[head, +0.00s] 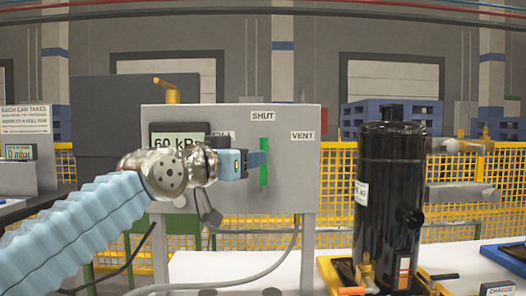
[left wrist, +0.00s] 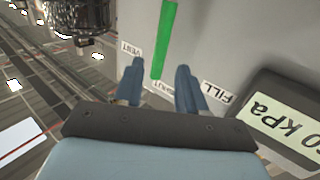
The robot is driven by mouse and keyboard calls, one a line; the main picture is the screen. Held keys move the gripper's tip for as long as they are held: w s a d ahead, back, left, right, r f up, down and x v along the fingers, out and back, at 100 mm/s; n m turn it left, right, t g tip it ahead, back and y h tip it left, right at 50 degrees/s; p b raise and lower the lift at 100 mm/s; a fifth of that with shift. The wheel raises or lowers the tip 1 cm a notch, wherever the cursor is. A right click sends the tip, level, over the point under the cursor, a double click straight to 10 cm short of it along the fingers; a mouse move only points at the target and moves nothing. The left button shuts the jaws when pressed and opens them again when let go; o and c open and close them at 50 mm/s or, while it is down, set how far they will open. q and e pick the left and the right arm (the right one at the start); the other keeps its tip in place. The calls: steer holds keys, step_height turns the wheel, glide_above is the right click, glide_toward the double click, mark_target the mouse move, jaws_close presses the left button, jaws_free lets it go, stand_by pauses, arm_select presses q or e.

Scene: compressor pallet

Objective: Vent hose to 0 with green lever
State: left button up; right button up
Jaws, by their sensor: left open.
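The green lever (head: 264,162) stands upright on the grey panel (head: 285,190), in line with the SHUT label (head: 263,115). The VENT label (head: 302,136) is to its right; the FILL label is mostly hidden behind my gripper. The display (head: 178,134) reads 60 kPa. My left gripper (head: 256,159) is open at the lever. In the left wrist view, turned upside down, the lever (left wrist: 164,40) shows between the lines of the two fingers (left wrist: 158,76); I cannot tell whether they touch it. A grey hose (head: 240,278) runs below the panel. My right gripper is out of view.
A black compressor (head: 388,190) stands to the right of the panel on a yellow-edged base. A yellow mesh fence (head: 335,195) runs behind. A second station with a 0 mbar display (head: 19,152) is at the far left. Space between panel and compressor is clear.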

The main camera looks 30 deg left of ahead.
mark_target(263, 167)
arm_select(q)
steer(key=w+p, duration=0.1)
steer(key=w, duration=0.5)
steer(key=shift+w+d, duration=0.15)
steer(key=shift+w, duration=0.1)
jaws_close()
